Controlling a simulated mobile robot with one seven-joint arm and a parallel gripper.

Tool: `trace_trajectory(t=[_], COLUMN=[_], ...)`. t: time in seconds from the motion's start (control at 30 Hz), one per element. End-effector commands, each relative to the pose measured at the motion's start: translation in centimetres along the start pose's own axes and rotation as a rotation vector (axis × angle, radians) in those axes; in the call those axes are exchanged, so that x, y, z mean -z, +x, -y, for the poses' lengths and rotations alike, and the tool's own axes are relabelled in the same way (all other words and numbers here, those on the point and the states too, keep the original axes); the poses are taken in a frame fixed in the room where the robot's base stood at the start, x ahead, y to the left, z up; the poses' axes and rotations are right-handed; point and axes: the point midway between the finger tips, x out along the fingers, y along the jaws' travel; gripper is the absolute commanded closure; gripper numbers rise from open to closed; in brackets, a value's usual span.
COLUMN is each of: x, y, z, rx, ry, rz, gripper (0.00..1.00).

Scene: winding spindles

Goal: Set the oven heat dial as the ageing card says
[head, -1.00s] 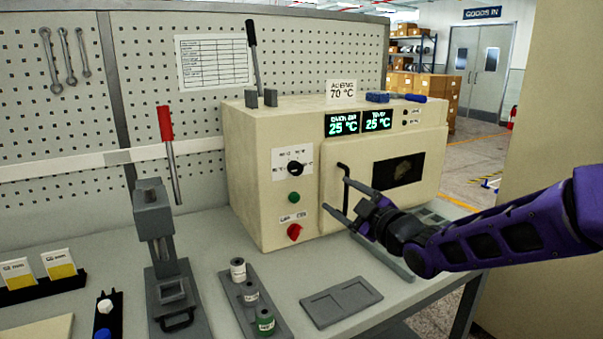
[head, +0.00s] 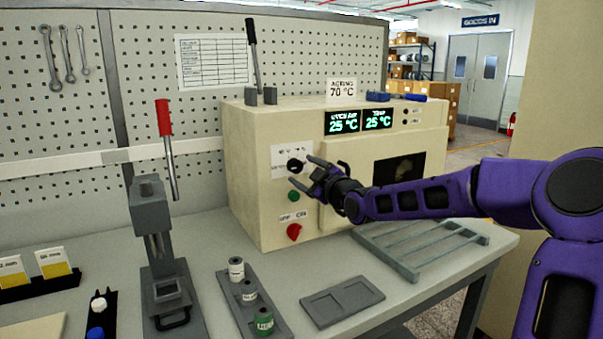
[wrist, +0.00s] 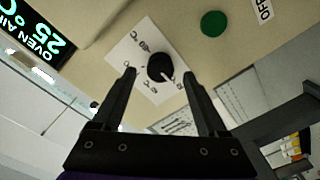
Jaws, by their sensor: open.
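The ageing card (head: 340,90) stands on top of the cream oven (head: 262,215) and reads 70 °C. The black heat dial (head: 295,164) is on the oven's front, on a white scale plate. My gripper (head: 300,171) is open in front of the dial. In the wrist view my gripper (wrist: 162,78) has its two fingers apart with the dial between them in the picture; I see no contact. The oven displays (head: 343,122) read 25 °C.
A green button (head: 294,196) and a red switch (head: 294,232) sit below the dial. The oven door with its dark window (head: 399,169) is to the right. A grey rack (head: 420,245) lies on the bench. A press (head: 152,215) and a spool tray (head: 272,318) stand left and in front.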

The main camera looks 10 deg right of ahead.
Motion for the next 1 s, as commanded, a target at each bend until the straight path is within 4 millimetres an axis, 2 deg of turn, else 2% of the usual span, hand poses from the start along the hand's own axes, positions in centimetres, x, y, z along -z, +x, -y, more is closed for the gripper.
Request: trace_trajectory(t=[0.2,0.5,0.9,0.93,1.0], x=[0.0,0.0,0.0,0.0,0.0], y=[1.6,1.7,1.7,1.7,1.7], z=[0.1,0.0,0.0,0.0,0.0], rx=[0.000,0.001,0.001,0.001,0.001], ry=[0.000,0.000,-0.001,-0.001,-0.001], rz=[-0.001,0.001,0.000,0.000,0.000], gripper=[0.24,0.24,0.96,1.00,1.00])
